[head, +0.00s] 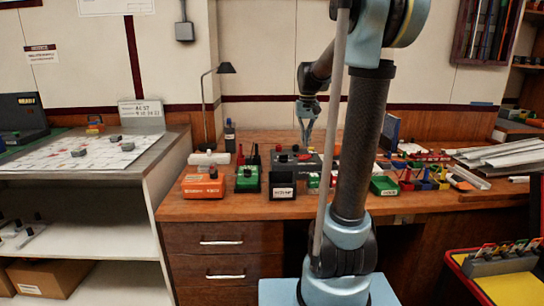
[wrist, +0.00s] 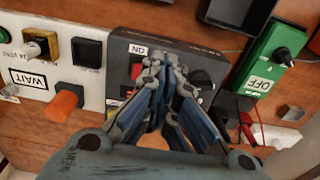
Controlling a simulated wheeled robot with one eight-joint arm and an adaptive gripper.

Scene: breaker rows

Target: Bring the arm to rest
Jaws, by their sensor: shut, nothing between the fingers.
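My arm rises from its pale blue base on the right of centre in the head view and bends over the wooden desk (head: 235,208). My gripper (head: 306,140) points down above the dark grey switch box (head: 312,160), with its fingers close together and empty. In the wrist view my gripper (wrist: 168,68) has its blue fingers shut, in front of the dark box (wrist: 205,52) with an ON label. The fingers hide part of that box. I cannot tell whether they touch it.
An orange box (head: 203,187), a green box (head: 247,181) and a black labelled box (head: 282,188) stand along the desk's front. A lamp (head: 205,105) stands behind. Small bins, including a green bin (head: 384,186), crowd the right. In the wrist view, a green OFF box (wrist: 262,80) lies right.

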